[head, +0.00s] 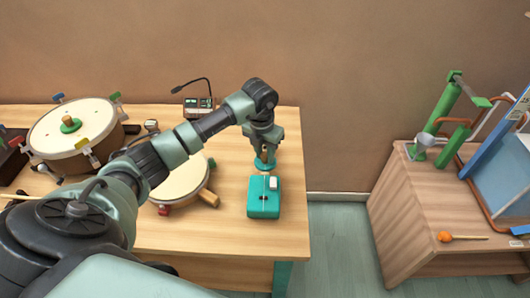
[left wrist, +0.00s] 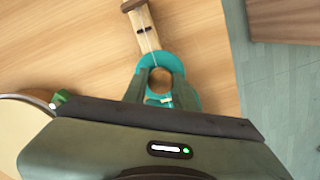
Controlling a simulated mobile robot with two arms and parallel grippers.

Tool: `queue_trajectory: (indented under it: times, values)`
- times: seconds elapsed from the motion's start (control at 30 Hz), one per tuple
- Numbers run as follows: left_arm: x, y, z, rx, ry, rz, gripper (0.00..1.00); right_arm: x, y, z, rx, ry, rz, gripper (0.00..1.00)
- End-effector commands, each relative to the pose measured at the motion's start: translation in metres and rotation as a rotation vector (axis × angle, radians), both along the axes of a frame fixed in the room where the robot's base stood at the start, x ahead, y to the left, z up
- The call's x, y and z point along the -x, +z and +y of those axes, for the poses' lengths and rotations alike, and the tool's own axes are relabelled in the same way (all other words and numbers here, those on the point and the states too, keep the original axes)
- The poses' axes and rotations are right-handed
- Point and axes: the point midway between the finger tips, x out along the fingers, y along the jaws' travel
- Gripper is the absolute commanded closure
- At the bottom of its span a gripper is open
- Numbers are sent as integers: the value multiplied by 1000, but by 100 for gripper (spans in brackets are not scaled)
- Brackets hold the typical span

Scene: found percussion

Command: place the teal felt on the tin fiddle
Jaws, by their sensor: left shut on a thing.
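My left gripper (head: 264,158) points down at the table's right part and is shut on the teal felt (head: 264,167), a flat round disc with a tan centre. In the left wrist view the felt (left wrist: 163,58) shows as a teal ring between the fingers (left wrist: 161,76). The tin fiddle has a teal box body (head: 264,205) with a white piece on top, just in front of the gripper. I cannot tell whether felt and fiddle touch. My right gripper is not in view.
A round drum (head: 182,180) lies left of the fiddle, partly behind my arm. A larger drum (head: 72,140) with a green disc stands further left. A black microphone device (head: 198,104) is at the back. A second table (head: 400,205) stands right, across a floor gap.

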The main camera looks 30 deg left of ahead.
Motion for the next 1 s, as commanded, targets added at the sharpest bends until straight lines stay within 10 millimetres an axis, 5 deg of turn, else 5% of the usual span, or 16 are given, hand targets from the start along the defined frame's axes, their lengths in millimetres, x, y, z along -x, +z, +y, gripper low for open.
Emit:
queue_trajectory:
  times: [0.2,0.23,0.3,0.73,1.0]
  values:
    - [0,-3,0,0,0,0,100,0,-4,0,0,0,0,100]
    - [0,-3,0,0,0,0,70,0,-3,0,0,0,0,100]
    - [0,-2,0,0,0,0,51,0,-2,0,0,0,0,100]
    - [0,6,0,0,0,-3,51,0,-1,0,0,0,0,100]
    - [5,58,0,-1,-1,-6,51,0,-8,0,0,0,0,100]
